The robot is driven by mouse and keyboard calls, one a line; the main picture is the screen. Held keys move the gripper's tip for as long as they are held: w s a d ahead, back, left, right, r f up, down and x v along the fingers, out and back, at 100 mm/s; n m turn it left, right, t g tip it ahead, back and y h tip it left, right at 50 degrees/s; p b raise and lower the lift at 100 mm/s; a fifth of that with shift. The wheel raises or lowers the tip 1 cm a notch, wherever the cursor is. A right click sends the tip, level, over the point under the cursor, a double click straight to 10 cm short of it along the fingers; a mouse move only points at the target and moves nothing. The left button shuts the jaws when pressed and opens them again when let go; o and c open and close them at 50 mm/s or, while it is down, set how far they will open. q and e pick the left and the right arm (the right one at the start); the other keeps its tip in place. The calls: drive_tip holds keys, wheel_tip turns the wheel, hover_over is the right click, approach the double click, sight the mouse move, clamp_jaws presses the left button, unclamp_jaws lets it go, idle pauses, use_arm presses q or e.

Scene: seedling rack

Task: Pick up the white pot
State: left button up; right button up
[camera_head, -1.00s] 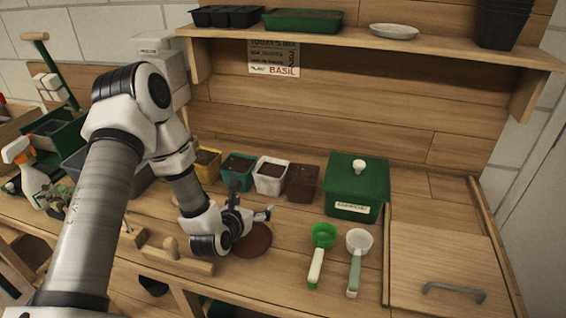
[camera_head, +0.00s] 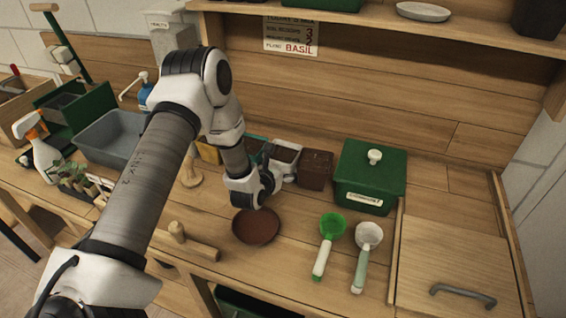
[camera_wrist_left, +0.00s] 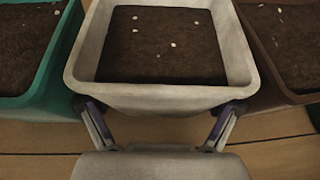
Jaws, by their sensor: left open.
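The white pot (camera_head: 284,158) is square and filled with dark soil. It stands on the bench between a teal pot (camera_head: 254,147) and a brown pot (camera_head: 316,169), partly hidden by my left arm in the head view. In the left wrist view the white pot (camera_wrist_left: 167,95) fills the upper middle, with pale specks on its soil. My left gripper (camera_wrist_left: 160,108) is open, its two fingers at the near side of the pot, close to its front wall. I cannot tell whether they touch it. My right gripper is not in view.
A green lidded box (camera_head: 369,178) stands right of the pots. A brown saucer (camera_head: 256,227), a green scoop (camera_head: 328,245) and a white scoop (camera_head: 367,257) lie in front. A yellow pot (camera_head: 208,152) is at the left, and a shelf (camera_head: 400,32) runs above.

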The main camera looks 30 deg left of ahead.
use_arm(q)
drive_tip(key=c, duration=1.1)
drive_tip(key=shift+r, duration=0.1)
